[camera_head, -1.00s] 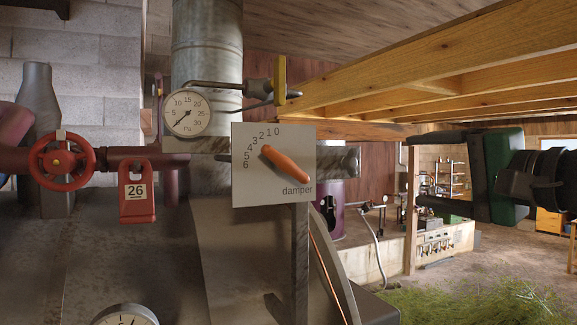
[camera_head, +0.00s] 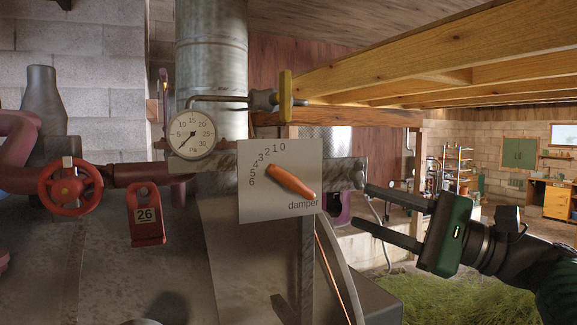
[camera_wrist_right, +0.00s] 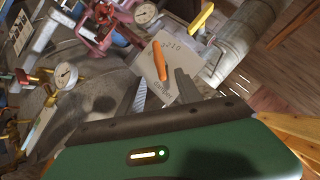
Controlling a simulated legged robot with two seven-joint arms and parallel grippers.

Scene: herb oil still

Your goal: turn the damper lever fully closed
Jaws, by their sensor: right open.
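The damper plate (camera_head: 255,205) is a pale square with a scale from 0 to 6. The orange damper lever (camera_head: 290,181) slants across it, from near the scale's middle at upper left to the word "damper" at lower right. My right gripper (camera_head: 363,205) is open and empty, to the right of the plate, its fingers pointing left towards the lever and apart from it. In the right wrist view, the lever (camera_wrist_right: 160,61) and plate (camera_wrist_right: 185,64) lie ahead of the two spread fingers (camera_wrist_right: 162,78). My left gripper is in neither view.
A pressure gauge (camera_head: 192,134) and a yellow-handled valve (camera_head: 285,96) sit above the plate. A red handwheel (camera_head: 70,187) and a red tag marked 26 (camera_head: 146,215) are to the left. Wooden beams (camera_head: 450,60) run overhead at right. Cut herbs (camera_head: 440,300) lie below the gripper.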

